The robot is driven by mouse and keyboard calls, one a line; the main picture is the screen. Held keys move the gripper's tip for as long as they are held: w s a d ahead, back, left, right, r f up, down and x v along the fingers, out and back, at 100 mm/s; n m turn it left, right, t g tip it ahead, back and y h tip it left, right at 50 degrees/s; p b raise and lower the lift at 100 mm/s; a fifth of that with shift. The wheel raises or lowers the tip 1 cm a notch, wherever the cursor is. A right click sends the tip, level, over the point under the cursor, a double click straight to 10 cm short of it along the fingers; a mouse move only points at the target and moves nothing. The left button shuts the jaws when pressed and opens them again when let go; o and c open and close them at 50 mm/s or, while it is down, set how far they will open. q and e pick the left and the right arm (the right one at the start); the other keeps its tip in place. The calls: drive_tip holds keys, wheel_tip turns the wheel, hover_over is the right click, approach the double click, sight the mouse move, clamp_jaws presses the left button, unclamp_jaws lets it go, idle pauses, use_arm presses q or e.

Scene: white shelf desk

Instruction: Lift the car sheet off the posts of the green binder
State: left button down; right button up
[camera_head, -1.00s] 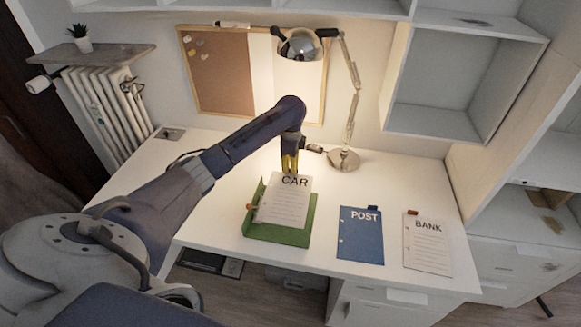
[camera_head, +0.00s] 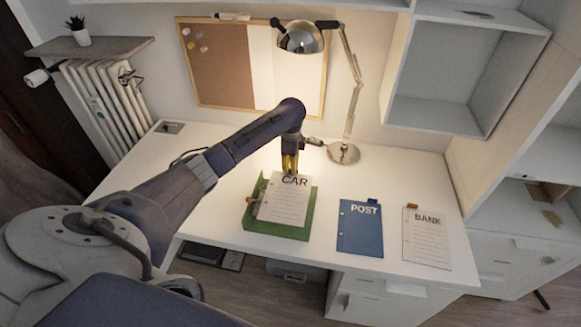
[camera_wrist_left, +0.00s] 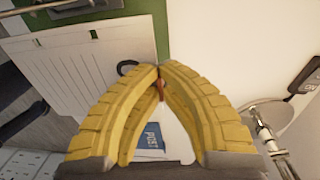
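The white car sheet (camera_head: 284,203), marked "CAR" with printed lines, lies over the green binder (camera_head: 276,230) in the middle of the desk. My left gripper (camera_head: 289,174) reaches down from behind and is shut at the sheet's top edge. In the left wrist view, the yellow fingertips (camera_wrist_left: 160,72) meet beside a black letter at the edge of the sheet (camera_wrist_left: 75,75), which looks held. Small dark marks sit along the sheet's side by the green binder (camera_wrist_left: 130,30); I cannot tell whether they are posts or holes. My right gripper is out of view.
A blue "POST" sheet (camera_head: 360,232) and a white "BANK" sheet (camera_head: 427,240) lie to the right. A lamp (camera_head: 343,152) stands behind, close to my left arm. A corkboard (camera_head: 222,72) is on the wall.

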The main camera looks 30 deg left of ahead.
use_arm(q)
drive_tip(key=shift+f, duration=0.6)
idle(0.5)
drive_tip(key=shift+r, duration=2.5)
